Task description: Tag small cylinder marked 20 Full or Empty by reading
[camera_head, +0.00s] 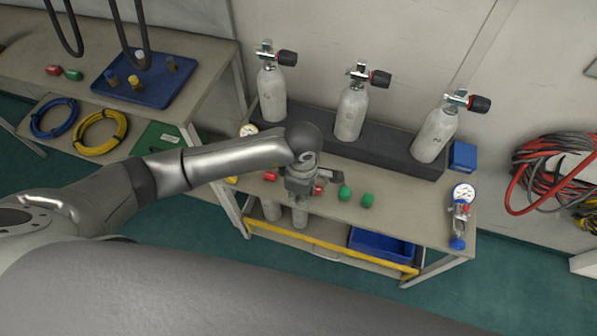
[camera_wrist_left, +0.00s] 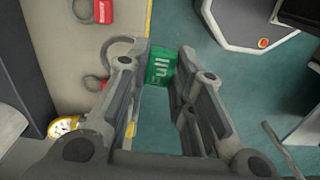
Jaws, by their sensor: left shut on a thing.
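Three small white cylinders, left (camera_head: 272,95), middle (camera_head: 351,113) and right (camera_head: 434,135), stand tilted in a dark rack (camera_head: 385,155); their markings are too small to read. My left gripper (camera_head: 300,190) is over the bench's front, in front of the rack. In the left wrist view its fingers (camera_wrist_left: 160,75) are shut on a green tag (camera_wrist_left: 159,66) with partly hidden white lettering and a grey ring beside it. Red tags (camera_head: 270,176) and green tags (camera_head: 367,200) lie on the bench. A gauge with a fitting (camera_head: 462,194) lies at the right end. My right gripper is out of view.
Another gauge (camera_head: 248,130) is at the bench's left end. A blue box (camera_head: 463,156) is right of the rack. A blue bin (camera_head: 382,243) is on the lower shelf. A side table with a blue tray (camera_head: 150,92) is at left; hoses (camera_head: 550,165) hang at right.

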